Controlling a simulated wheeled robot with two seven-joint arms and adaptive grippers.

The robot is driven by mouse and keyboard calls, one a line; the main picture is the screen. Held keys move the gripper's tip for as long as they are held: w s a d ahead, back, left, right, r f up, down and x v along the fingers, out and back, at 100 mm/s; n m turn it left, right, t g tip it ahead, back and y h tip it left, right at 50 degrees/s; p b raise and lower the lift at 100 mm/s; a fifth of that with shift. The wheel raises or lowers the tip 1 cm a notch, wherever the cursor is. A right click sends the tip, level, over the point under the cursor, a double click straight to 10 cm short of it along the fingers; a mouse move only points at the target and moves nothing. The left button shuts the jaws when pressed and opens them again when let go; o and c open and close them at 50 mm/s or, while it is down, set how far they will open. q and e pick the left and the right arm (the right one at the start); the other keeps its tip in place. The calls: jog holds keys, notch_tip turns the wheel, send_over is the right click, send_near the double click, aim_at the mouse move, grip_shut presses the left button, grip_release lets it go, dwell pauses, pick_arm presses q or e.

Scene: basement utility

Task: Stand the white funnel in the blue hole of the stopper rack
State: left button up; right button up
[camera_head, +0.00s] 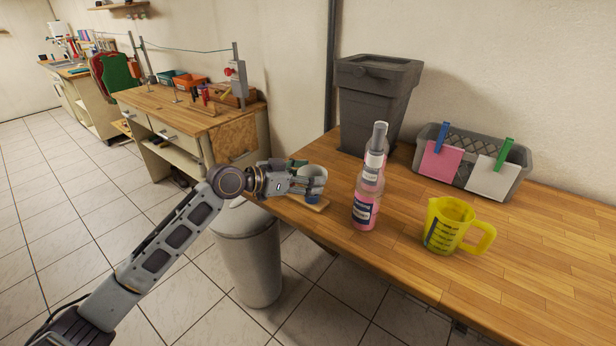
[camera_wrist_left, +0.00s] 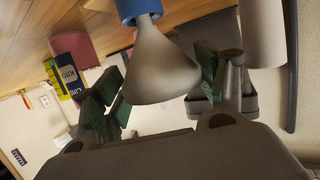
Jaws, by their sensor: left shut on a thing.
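The white funnel (camera_head: 313,171) is at the left end of the wooden bench, wide mouth up. It also shows in the left wrist view (camera_wrist_left: 160,72), between the green-padded fingers. My left gripper (camera_head: 310,184) is shut on it from the left side. The stopper rack (camera_head: 319,207) is a small wooden base under the gripper, partly hidden by it. The blue hole piece (camera_head: 313,199) is directly below the funnel; in the wrist view the blue ring (camera_wrist_left: 138,9) surrounds the funnel's narrow end. How deep the stem sits is hidden. My right gripper is not in view.
A pink spray bottle (camera_head: 367,196) stands just right of the rack. A yellow measuring jug (camera_head: 449,224) is further right. A dark grey bin (camera_head: 370,112) and a grey basket (camera_head: 488,157) stand behind. The bench's right front is clear.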

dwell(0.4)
pick_arm(q)
jog(key=o, duration=1.2)
jog(key=shift+f, duration=0.1)
jog(key=shift+s+a, duration=0.1)
jog(key=shift+a, duration=0.1)
jog(key=shift+v, duration=5.8)
jog(key=shift+r, duration=0.3)
notch_tip(320, 180, up, 9)
jog(key=p, duration=0.9)
jog(key=shift+r+p, duration=0.4)
jog(key=shift+p, duration=0.15)
